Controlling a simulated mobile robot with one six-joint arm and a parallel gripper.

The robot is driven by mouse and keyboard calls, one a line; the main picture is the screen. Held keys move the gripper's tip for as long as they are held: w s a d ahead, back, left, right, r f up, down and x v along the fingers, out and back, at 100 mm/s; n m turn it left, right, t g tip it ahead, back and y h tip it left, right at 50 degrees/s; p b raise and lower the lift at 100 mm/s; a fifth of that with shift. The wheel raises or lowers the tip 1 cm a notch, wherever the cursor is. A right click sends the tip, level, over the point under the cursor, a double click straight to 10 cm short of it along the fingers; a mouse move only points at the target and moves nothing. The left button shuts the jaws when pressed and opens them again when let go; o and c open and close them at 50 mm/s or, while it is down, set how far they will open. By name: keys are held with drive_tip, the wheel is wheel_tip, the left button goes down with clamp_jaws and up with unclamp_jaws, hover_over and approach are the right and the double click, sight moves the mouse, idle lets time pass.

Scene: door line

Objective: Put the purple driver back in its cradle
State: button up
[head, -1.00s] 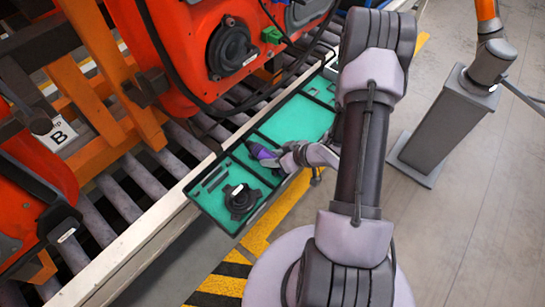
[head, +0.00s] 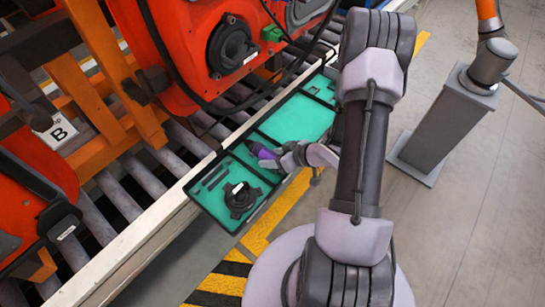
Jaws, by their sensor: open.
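The purple driver (head: 261,151) lies in the teal-lined tray (head: 203,208), near the divider between the near and middle compartments. Its dark end points up and left, and its purple part lies toward my gripper. My gripper (head: 283,160) is open, right at the driver's right end; I cannot tell whether the fingers are around it or beside it. A cradle for the driver cannot be made out; my gripper and arm hide part of the tray.
A black round part (head: 241,198) and dark bars (head: 214,177) lie in the near compartment. Orange door units hang over the roller conveyor (head: 124,196) at left. A grey pedestal (head: 444,119) with another arm stands at right. Grey floor lies open there.

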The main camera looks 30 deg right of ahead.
drive_tip(key=shift+d, duration=0.1)
drive_tip(key=p+v, duration=0.8)
drive_tip(key=v, duration=0.8)
drive_tip(key=w+d+r+m+g+h, duration=0.1)
drive_tip(key=w+d+r+m+h, duration=0.2)
drive_tip(key=r, duration=0.6)
drive_tip(key=w+d+r+g+h, duration=0.15)
drive_tip(key=w+r+h, duration=0.3)
drive_tip(key=r, duration=0.45)
drive_tip(key=s+a+r+m+y, duration=0.1)
drive_tip(key=s+a+r, duration=0.3)
drive_tip(key=a, duration=0.5)
drive_tip(key=s+a+r+m+y, duration=0.2)
drive_tip(key=s+a+r, duration=0.3)
drive_tip(key=a, duration=0.4)
drive_tip(key=s+a+r+m+y, duration=0.1)
drive_tip(key=s+a+r, duration=0.3)
drive_tip(key=a, duration=0.4)
drive_tip(key=shift+s+a+r+m+y, duration=0.3)
drive_tip(key=shift+s+a+y, duration=0.15)
drive_tip(key=shift+s, duration=0.2)
